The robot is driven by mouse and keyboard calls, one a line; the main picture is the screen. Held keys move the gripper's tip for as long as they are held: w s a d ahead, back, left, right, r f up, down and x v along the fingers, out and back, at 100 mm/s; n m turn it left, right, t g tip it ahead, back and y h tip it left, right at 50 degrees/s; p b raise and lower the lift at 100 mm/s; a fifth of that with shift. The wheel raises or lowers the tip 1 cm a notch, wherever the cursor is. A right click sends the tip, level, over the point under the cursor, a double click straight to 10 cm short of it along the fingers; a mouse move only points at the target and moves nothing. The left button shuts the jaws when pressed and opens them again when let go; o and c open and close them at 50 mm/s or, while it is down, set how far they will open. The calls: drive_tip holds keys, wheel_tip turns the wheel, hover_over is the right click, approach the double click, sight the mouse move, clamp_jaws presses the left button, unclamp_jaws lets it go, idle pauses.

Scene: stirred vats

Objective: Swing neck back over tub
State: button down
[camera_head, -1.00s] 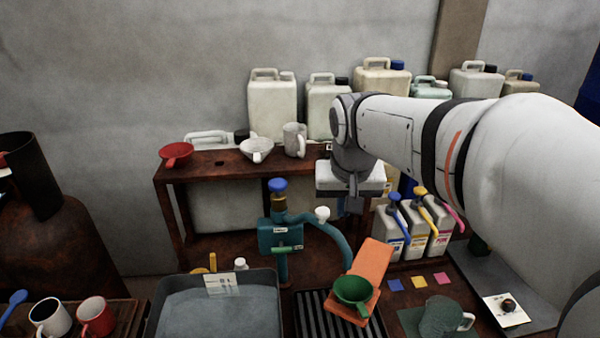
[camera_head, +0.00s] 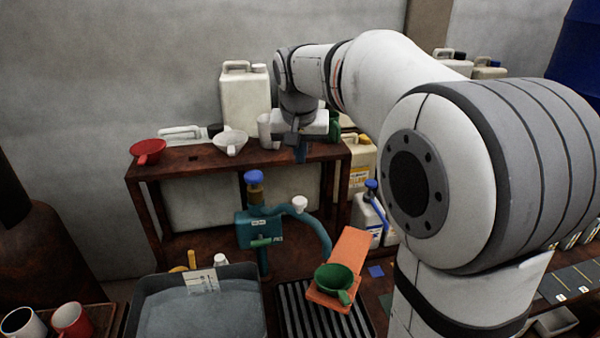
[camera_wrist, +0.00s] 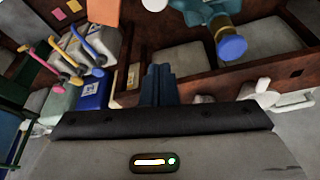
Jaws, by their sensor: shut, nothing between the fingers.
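The teal tap (camera_head: 262,228) has a blue cap (camera_head: 254,177) and a curved neck (camera_head: 318,232) with a white knob (camera_head: 300,204). The neck points right, away from the grey tub (camera_head: 262,290), and its end is by the orange board (camera_head: 348,250). The tub stands left of the grate and holds grey liquid. My gripper (camera_head: 300,155) is shut and empty, up by the shelf's right end, above and apart from the neck. In the wrist view my shut fingers (camera_wrist: 159,86) point toward the shelf, and the blue cap (camera_wrist: 231,46) is upper right.
A green funnel (camera_head: 335,280) sits on the orange board over a ribbed grate (camera_head: 293,305). Jugs with coloured pumps (camera_wrist: 92,88) stand beside the shelf.

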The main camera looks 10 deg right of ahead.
wheel_tip(320, 180, down, 9)
drive_tip(key=p, duration=0.1)
drive_tip(key=shift+s+p, duration=0.4)
drive_tip(key=shift+s+a, duration=0.1)
drive_tip(key=shift+a, duration=0.05)
